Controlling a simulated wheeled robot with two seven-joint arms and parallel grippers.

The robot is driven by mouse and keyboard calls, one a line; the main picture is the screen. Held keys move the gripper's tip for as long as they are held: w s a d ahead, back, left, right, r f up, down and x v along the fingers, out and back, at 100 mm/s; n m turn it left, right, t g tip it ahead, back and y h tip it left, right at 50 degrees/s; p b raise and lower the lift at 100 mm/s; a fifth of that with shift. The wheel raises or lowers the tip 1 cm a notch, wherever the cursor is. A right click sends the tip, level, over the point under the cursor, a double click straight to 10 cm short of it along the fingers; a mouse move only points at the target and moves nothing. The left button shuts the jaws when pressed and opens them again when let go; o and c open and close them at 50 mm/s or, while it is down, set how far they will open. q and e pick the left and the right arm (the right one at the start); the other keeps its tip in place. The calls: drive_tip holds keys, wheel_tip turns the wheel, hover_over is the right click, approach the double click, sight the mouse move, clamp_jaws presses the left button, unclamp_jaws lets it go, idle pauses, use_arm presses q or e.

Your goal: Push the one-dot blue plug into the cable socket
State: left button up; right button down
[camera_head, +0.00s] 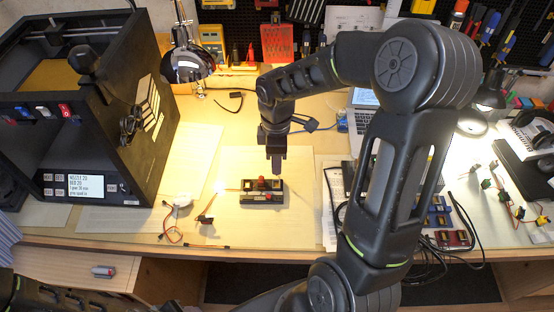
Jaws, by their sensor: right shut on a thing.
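My right gripper (276,160) points straight down over the bench, just above the far right part of a small black block. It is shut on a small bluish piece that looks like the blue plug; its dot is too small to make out. The black block (276,197) lies on a pale mat and carries red parts on top. I cannot tell which opening in it is the cable socket, nor whether the plug touches the block. My left arm shows only as dark links at the bottom left; its gripper is out of view.
A black 3D printer (92,110) stands at the left. A lamp (188,65) is behind the mat. Loose wires (172,232) lie left of the block. A laptop (362,98) and several small modules (438,216) are to the right. The mat (285,230) in front of the block is clear.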

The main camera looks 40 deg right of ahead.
drive_tip(key=b, duration=0.4)
hover_over(276, 185)
drive_tip(key=shift+f, duration=2.75)
drive_tip(key=shift+f+b, duration=0.8)
drive_tip(key=shift+f, duration=0.15)
drive_tip(key=c, duration=1.2)
unclamp_jaws()
drive_tip(key=shift+r, duration=0.1)
drive_tip(key=shift+r+p, duration=2.1)
drive_tip(key=shift+r, duration=0.4)
